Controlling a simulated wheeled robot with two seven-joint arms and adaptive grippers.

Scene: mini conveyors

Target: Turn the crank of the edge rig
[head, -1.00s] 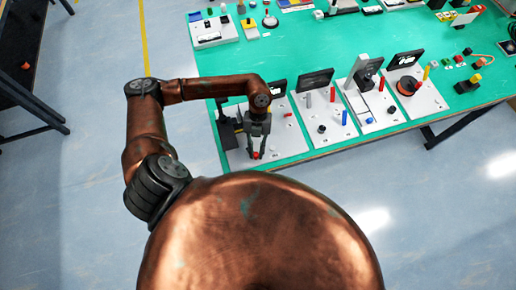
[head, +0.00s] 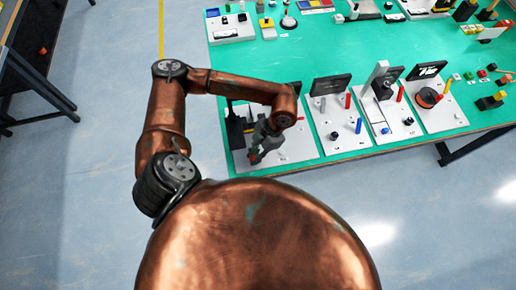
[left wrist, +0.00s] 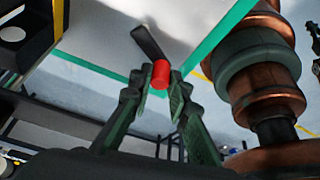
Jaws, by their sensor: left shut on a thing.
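The edge rig is a light grey board (head: 301,148) at the near left corner of the green table, with a dark upright block (head: 236,130) on its left. In the left wrist view its crank shows as a black arm (left wrist: 147,42) ending in a red knob (left wrist: 161,74). My left gripper (head: 254,157) is over the board's near left part, tilted down to the left. In the left wrist view its two fingers (left wrist: 160,86) are shut on the red knob, one on each side. The crank's pivot is hidden. My right gripper is not in view.
To the right, more boards stand along the near edge: one with a blue peg and black knob (head: 333,135), one with a grey lever (head: 376,75), one with a red-and-black reel (head: 428,97). The table edge (head: 345,159) runs just in front. Open green surface lies behind.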

